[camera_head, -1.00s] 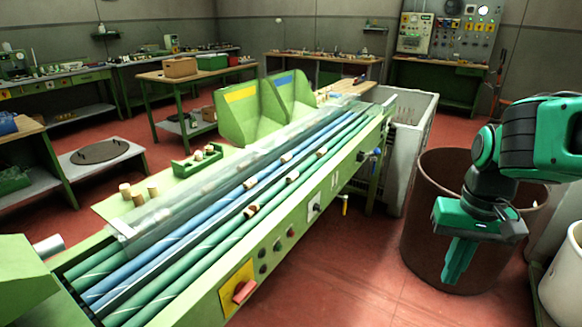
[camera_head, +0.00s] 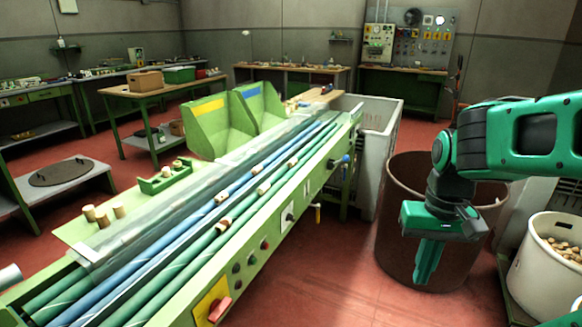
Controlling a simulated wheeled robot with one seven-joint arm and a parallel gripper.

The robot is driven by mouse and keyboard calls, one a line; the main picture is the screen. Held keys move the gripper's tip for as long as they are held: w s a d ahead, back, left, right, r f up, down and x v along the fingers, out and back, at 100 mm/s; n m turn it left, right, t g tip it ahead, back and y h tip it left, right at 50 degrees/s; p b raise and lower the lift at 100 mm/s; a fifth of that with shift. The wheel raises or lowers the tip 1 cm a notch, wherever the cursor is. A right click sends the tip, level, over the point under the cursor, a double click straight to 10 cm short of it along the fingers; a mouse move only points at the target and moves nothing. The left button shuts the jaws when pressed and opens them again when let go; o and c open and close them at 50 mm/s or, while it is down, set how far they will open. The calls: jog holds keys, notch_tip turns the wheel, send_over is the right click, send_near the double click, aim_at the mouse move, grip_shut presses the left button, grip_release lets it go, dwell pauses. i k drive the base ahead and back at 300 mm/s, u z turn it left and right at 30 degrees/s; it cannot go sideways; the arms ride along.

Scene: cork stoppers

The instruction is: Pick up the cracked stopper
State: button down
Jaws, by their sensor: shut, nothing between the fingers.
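Several cork stoppers lie on the long blue and green rollers of the green sorting machine. One stopper (camera_head: 222,198) is by the blue roller, another (camera_head: 223,225) lies nearer on the green roller, and two more, a middle stopper (camera_head: 263,188) and a far stopper (camera_head: 293,161), lie farther up. They are too small for me to tell which is cracked. My gripper (camera_head: 428,265) is shut and empty, pointing down in front of the brown bin, to the right of the machine and apart from all stoppers.
The brown bin (camera_head: 395,215) stands on the floor behind my gripper. A white tub of corks (camera_head: 530,270) is at the right edge. A small green tray (camera_head: 152,187) and several upright corks (camera_head: 102,219) are on the machine's left ledge. Red floor between machine and bin is clear.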

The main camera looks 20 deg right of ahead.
aim_at(291, 164)
jog(key=u, duration=0.05)
jog(key=k, duration=0.45)
jog(key=z, duration=0.95)
jog(key=i, duration=2.05)
jog(key=u, duration=0.6)
